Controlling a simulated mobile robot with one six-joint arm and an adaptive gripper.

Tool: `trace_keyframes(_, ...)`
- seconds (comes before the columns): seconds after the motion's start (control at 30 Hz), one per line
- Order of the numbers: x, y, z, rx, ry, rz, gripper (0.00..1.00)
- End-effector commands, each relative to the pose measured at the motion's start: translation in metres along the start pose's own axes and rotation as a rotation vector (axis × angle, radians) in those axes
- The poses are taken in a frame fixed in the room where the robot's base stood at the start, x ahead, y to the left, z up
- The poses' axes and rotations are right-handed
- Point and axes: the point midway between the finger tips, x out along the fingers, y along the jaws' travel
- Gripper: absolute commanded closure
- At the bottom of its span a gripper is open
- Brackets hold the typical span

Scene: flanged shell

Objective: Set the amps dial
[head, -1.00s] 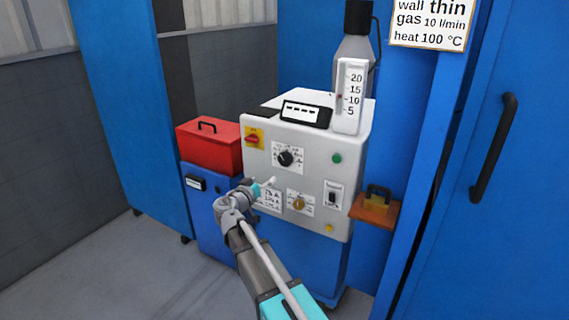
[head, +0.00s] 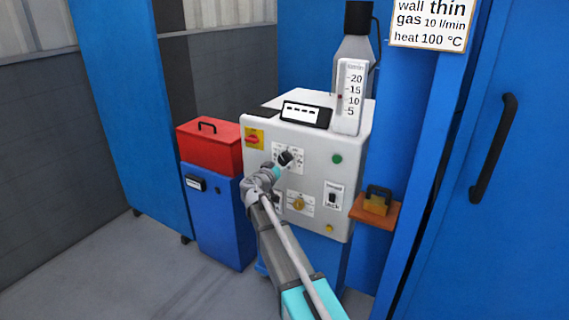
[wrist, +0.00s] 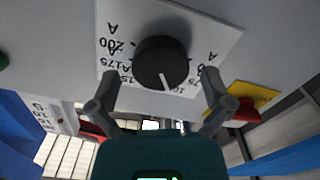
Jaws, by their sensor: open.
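The amps dial (wrist: 161,62) is a black round knob with a white pointer line on a white scale plate marked in A. In the wrist view it sits just beyond and between my open fingertips; its pointer is at the plate's lower side in that view. In the head view the dial (head: 285,158) is on the upper part of the grey machine panel (head: 315,168), partly covered by my gripper (head: 282,163). My gripper (wrist: 157,88) is open and holds nothing. I cannot tell whether a finger touches the knob.
A red-on-yellow switch (head: 253,138) is left of the dial and a green button (head: 337,158) right. A yellowish knob (head: 299,203) and a black rocker switch (head: 333,199) are below. A sign (head: 432,24) reads wall thin, gas 10 l/min, heat 100 °C. A red box (head: 209,146) stands left.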

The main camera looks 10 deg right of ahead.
Motion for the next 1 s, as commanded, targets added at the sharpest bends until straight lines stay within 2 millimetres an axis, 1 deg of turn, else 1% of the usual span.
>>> trace_keyframes(0.03,0.007,-0.001,0.000,0.000,0.000,0.000,0.00)
trace_keyframes(0.2,0.016,-0.001,0.000,0.000,0.000,-0.001,0.00)
trace_keyframes(0.57,0.018,0.000,0.000,0.000,0.000,-0.001,0.00)
trace_keyframes(0.6,0.018,0.000,0.000,0.000,0.000,-0.001,0.04)
trace_keyframes(0.67,0.018,0.000,0.000,0.000,0.000,-0.001,0.15)
trace_keyframes(0.7,0.018,0.000,0.000,0.000,0.000,-0.001,0.22)
trace_keyframes(0.87,0.018,0.000,0.000,0.000,0.000,-0.001,0.52)
trace_keyframes(0.9,0.018,0.000,0.000,0.000,0.000,-0.001,0.59)
trace_keyframes(0.97,0.018,0.000,0.000,0.000,0.000,-0.001,0.71)
trace_keyframes(1.0,0.018,0.000,0.000,0.000,0.000,-0.001,0.71)
